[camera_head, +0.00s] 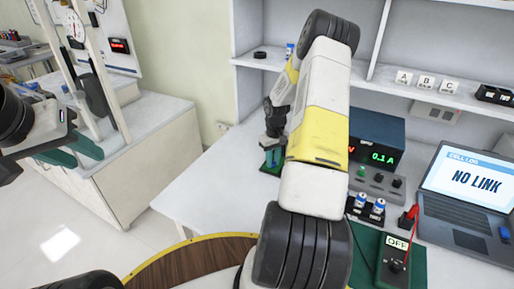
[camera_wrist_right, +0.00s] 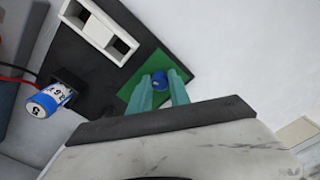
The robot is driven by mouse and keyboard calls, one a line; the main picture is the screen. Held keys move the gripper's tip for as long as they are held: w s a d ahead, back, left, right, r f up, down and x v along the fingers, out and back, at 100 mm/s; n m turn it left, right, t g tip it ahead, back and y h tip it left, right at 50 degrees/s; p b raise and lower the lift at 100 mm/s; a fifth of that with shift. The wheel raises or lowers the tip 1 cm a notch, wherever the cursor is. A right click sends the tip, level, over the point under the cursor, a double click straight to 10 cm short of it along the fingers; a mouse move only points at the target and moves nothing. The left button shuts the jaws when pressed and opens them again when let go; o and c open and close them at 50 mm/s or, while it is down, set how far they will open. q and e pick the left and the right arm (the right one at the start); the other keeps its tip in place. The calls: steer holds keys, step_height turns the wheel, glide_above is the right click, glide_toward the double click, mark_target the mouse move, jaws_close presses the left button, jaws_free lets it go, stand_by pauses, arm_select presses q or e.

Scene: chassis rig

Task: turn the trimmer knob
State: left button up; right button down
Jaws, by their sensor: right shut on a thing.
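The trimmer knob (camera_wrist_right: 160,79) is a small round blue knob on a green board (camera_wrist_right: 136,84) in the right wrist view. My right gripper (camera_wrist_right: 164,84) has its two teal fingers at either side of the knob, shut on it. In the head view my right gripper (camera_head: 273,155) points down at the green board (camera_head: 270,171), beyond my right arm. The knob itself is hidden there.
A black base (camera_wrist_right: 75,55) with a white holder (camera_wrist_right: 98,30) and a blue-white cell (camera_wrist_right: 48,100) lie near the board. A power supply reading 0.1 A (camera_head: 378,140), a laptop reading NO LINK (camera_head: 470,180) and a meter reading OFF (camera_head: 396,255) stand right. The bench's left part is clear.

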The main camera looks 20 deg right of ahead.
steer(key=c, duration=1.2)
jaws_free()
steer(key=shift+r, duration=0.15)
step_height(320, 180, up, 8)
steer(key=shift+f, duration=0.25)
steer(key=shift+r, duration=0.1)
step_height(320, 180, up, 11)
steer(key=t, duration=0.1)
glide_above(273, 162)
steer(key=s+a, duration=0.2)
steer(key=a, duration=0.3)
steer(key=s+a+r+t, duration=0.2)
steer(key=s+a+r, duration=0.35)
steer(key=r, duration=0.45)
steer(key=s+a+r+t+y, duration=0.1)
steer(key=s+a+r, duration=0.3)
steer(key=s, duration=0.5)
steer(key=s+a+r+t+y, duration=0.1)
steer(key=s+a+r+t, duration=0.1)
steer(key=s+a+r, duration=0.2)
steer(key=s+a, duration=0.3)
steer(key=s, duration=0.1)
steer(key=shift+s+a+r+m, duration=0.25)
steer(key=shift+s+a+m, duration=0.05)
steer(key=shift+s+m, duration=0.1)
